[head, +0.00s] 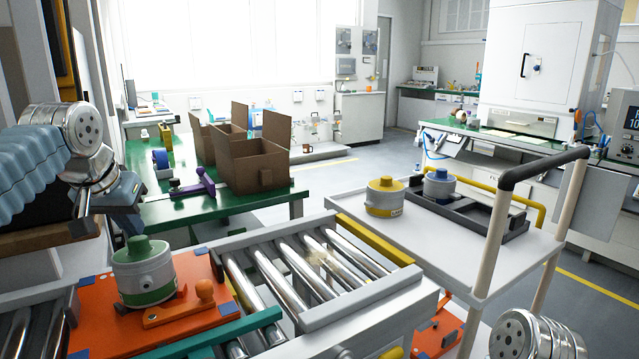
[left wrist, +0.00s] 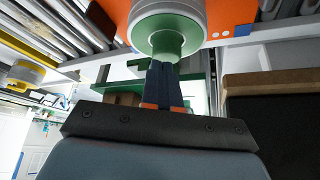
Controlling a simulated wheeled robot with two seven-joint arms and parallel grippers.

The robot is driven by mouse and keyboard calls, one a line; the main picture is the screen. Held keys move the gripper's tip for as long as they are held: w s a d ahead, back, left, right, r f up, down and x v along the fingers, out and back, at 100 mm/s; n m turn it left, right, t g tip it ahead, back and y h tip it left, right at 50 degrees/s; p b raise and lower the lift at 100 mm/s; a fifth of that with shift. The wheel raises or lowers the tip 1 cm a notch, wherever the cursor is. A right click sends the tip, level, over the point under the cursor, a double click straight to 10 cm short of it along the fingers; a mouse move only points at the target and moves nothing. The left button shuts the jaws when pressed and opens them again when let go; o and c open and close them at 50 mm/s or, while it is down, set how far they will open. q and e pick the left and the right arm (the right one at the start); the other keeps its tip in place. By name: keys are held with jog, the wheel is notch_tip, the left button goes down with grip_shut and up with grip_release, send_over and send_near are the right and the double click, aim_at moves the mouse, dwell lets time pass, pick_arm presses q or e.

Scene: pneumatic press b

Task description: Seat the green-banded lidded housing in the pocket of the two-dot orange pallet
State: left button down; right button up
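The green-banded lidded housing (head: 145,279) stands upright on the orange pallet (head: 100,335) at the lower left of the head view. It is pale grey with a green band and a green knob on its lid. In the left wrist view the housing (left wrist: 196,12) shows with its knob towards my fingers, and two small pale dots mark the orange pallet (left wrist: 241,12) beside it. The pocket is hidden, so its seating cannot be told. My left gripper (left wrist: 162,70) has its fingers together at the knob, with nothing visible between them. My right gripper is out of view.
An orange clamp (head: 178,311) lies beside the housing. A roller conveyor (head: 300,265) runs to the right. A white cart (head: 450,245) holds yellow-banded (head: 384,197) and blue-banded (head: 438,186) housings. Cardboard boxes (head: 250,165) stand on the green table (head: 215,205) behind.

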pick_arm(q)
jog(key=shift+f, duration=0.15)
jog(key=shift+f+b, duration=0.4)
jog(key=shift+b, duration=0.05)
notch_tip(320, 180, up, 3)
jog(key=p, duration=0.3)
jog(key=shift+r+p, duration=0.15)
jog(key=shift+p, duration=0.2)
